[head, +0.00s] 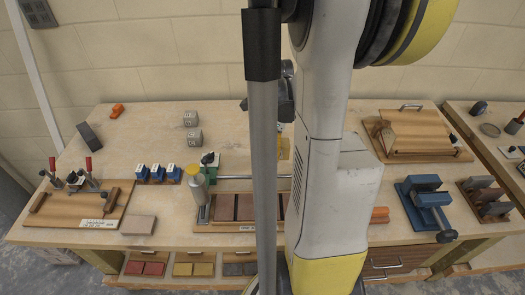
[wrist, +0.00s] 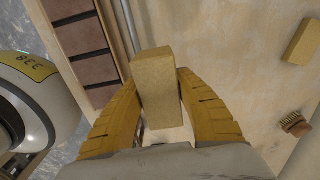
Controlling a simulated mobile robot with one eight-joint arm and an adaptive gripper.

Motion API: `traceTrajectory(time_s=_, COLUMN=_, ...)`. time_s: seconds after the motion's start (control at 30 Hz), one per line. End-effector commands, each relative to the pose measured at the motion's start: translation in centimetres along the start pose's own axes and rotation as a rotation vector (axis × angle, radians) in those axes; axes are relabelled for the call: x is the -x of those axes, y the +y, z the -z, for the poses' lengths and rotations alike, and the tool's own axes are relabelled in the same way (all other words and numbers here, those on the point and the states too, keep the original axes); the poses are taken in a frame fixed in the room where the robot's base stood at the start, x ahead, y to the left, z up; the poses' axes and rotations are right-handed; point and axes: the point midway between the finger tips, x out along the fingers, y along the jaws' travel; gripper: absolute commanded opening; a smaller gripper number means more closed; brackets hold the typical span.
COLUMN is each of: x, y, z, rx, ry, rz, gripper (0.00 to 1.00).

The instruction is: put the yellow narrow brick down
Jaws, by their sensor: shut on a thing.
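The yellow narrow brick (wrist: 158,95) is between the two yellow ribbed fingers of my gripper (wrist: 157,78) in the wrist view. The fingers press on its long sides, and its far end sticks out past them. Pale tabletop (wrist: 225,35) shows behind it; I cannot tell how high the brick is above it. In the head view my own arm and column hide the gripper and brick almost wholly; only a small yellow patch shows beside the arm.
A second yellow brick (wrist: 303,40) and a brush (wrist: 296,124) lie to the right. A long tray (head: 225,228) of brown bricks is left of the gripper in the wrist view.

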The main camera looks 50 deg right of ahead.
Motion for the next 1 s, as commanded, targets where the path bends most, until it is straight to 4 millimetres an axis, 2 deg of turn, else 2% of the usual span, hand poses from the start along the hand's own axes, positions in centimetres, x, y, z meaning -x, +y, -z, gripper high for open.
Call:
traceTrajectory(time_s=0.03, x=-1.1, y=-1.1, z=-0.6, rx=0.004, ry=0.0, rz=0.0, gripper=0.0)
traceTrajectory(time_s=0.2, x=-3.7, y=-4.9, z=-2.7, rx=0.003, ry=0.0, rz=0.0, gripper=0.0)
traceTrajectory(time_s=0.4, x=-5.5, y=-7.8, z=-4.2, rx=0.002, ry=0.0, rz=0.0, gripper=0.0)
traceTrajectory(time_s=0.57, x=-6.0, y=-8.5, z=-4.6, rx=0.001, ry=0.0, rz=0.0, gripper=0.0)
traceTrajectory(time_s=0.83, x=-9.8, y=-8.5, z=-4.6, rx=0.001, ry=0.0, rz=0.0, gripper=0.0)
traceTrajectory(time_s=1.0, x=-9.7, y=-8.4, z=-4.5, rx=0.001, ry=0.0, rz=0.0, gripper=0.0)
